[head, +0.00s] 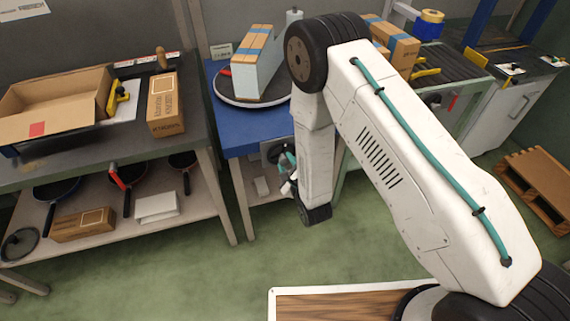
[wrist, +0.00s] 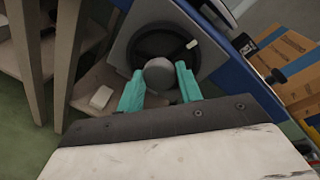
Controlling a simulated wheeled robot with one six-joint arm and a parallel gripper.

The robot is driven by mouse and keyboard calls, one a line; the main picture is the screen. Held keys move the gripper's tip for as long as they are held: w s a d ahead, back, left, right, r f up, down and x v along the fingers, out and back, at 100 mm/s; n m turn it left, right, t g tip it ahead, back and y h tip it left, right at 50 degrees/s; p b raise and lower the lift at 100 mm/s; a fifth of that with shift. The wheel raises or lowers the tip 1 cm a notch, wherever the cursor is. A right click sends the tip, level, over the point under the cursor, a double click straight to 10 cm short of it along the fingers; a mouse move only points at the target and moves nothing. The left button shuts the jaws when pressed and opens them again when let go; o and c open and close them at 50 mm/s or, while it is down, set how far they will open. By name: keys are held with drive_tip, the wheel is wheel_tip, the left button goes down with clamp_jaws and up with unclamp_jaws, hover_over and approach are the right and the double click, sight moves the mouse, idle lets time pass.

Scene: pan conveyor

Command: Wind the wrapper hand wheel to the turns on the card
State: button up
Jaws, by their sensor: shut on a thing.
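The hand wheel (wrist: 143,43) is a dark ring on a grey plate at the front of the blue wrapper bench (head: 226,136). A pale mark shows on its right side in the wrist view. My gripper (wrist: 160,80) has its teal fingers closed on either side of a round grey knob (wrist: 159,72) at the wheel. In the head view my gripper (head: 287,165) is partly hidden by my arm, as is the wheel. A small pale card (head: 221,50) stands behind the bench; its writing is too small to read.
A shelf table (head: 200,130) with cartons and pans stands at left. A conveyor and a pallet (head: 537,182) are at right. Green floor is clear in front.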

drive_tip(key=m+y, duration=0.1)
drive_tip(key=m, duration=0.5)
drive_tip(key=shift+f, duration=0.15)
idle(0.5)
drive_tip(key=o, duration=1)
drive_tip(key=v, duration=0.7)
drive_tip(key=shift+s+d+f, duration=0.1)
drive_tip(key=shift+s+d, duration=0.15)
drive_tip(key=shift+s, duration=0.1)
